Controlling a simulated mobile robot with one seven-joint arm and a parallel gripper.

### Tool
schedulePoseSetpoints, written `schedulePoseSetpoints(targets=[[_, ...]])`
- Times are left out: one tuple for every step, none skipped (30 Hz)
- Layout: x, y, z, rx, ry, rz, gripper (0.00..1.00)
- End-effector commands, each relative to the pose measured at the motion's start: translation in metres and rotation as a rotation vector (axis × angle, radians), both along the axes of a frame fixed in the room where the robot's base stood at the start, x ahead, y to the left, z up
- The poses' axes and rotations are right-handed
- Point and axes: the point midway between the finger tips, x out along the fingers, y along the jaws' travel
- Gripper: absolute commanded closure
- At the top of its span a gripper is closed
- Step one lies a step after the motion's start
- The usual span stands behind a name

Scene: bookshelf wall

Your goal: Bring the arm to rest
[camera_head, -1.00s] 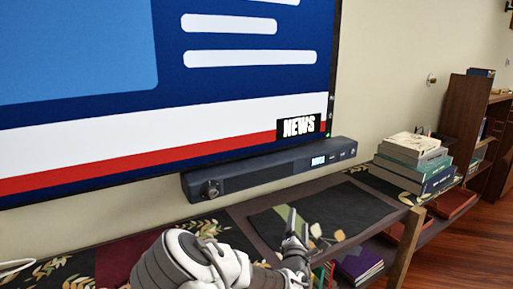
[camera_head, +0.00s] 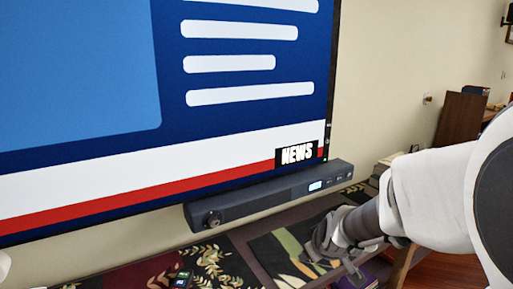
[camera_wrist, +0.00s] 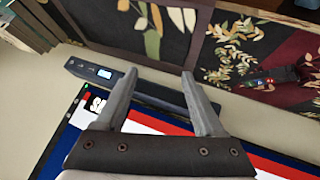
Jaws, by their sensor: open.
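My gripper (camera_wrist: 161,74) is open and empty in the wrist view, its two grey fingers spread apart. The soundbar (camera_wrist: 148,88) lies beyond the fingers there. In the head view my gripper (camera_head: 345,262) hangs low over the right part of the shelf top, by the dark leaf-patterned mat (camera_head: 268,250). My white and grey arm comes in from the right edge and hides part of the shelf and the books.
A large TV (camera_head: 90,110) showing a news screen fills the left, with the soundbar (camera_head: 260,197) below it. A small dark item with coloured marks (camera_head: 181,279) lies on the shelf top. A brown wooden bookcase (camera_head: 460,120) stands at the right. Wood floor shows at the lower right.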

Motion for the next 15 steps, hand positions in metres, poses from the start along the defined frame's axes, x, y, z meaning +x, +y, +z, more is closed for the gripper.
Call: schedulePoseSetpoints(targets=[[-0.013, 0.001, 0.026, 0.051, 0.008, -0.02, 0.3], [-0.021, 0.003, 0.035, 0.077, 0.018, -0.027, 0.3], [-0.031, 0.005, 0.047, 0.11, 0.033, -0.042, 0.3], [-0.04, 0.006, 0.056, 0.133, 0.044, -0.053, 0.3], [-0.048, 0.007, 0.064, 0.154, 0.055, -0.062, 0.3], [-0.06, 0.009, 0.076, 0.18, 0.068, -0.077, 0.3], [-0.069, 0.009, 0.084, 0.198, 0.079, -0.089, 0.3], [-0.078, 0.01, 0.093, 0.213, 0.088, -0.1, 0.3], [-0.09, 0.01, 0.103, 0.232, 0.103, -0.117, 0.3], [-0.1, 0.01, 0.111, 0.244, 0.113, -0.13, 0.3], [-0.109, 0.011, 0.118, 0.255, 0.122, -0.143, 0.3], [-0.122, 0.01, 0.128, 0.266, 0.134, -0.164, 0.3], [-0.132, 0.01, 0.135, 0.274, 0.144, -0.179, 0.3], [-0.142, 0.009, 0.141, 0.28, 0.152, -0.197, 0.3], [-0.155, 0.009, 0.149, 0.285, 0.162, -0.219, 0.3]])
